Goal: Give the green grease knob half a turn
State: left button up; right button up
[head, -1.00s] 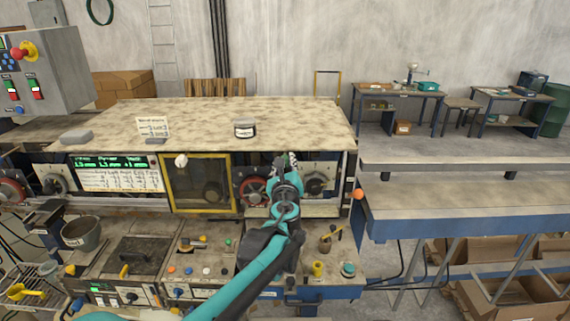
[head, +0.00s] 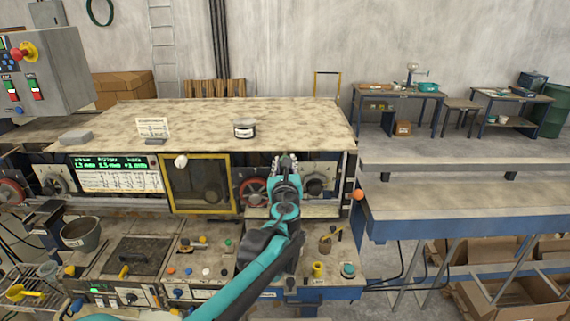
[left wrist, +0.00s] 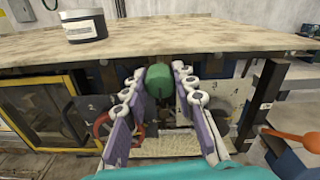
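The green knob (left wrist: 159,80) shows in the left wrist view, under the front edge of the worktop. In the head view it is hidden behind my left gripper. My left gripper (head: 286,161) is in front of the machine's recessed front, right of the red wheel. In the left wrist view its two fingers (left wrist: 161,84) stand apart, one on each side of the knob. Narrow gaps show beside the knob, and I see no clear contact. My right gripper is in neither view.
The worktop (head: 200,118) overhangs just above the gripper and carries a dark jar (head: 244,129). A red wheel (head: 252,192) and a yellow-framed window (head: 233,184) are to the left. An orange ball (head: 358,194) sticks out at the right. Control panels lie below.

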pick_arm(q)
jog(key=o, duration=0.4)
jog(key=shift+s, duration=0.1)
jog(key=s, duration=1.2)
jog(key=shift+w+f, duration=0.1)
jog(key=shift+f, duration=0.05)
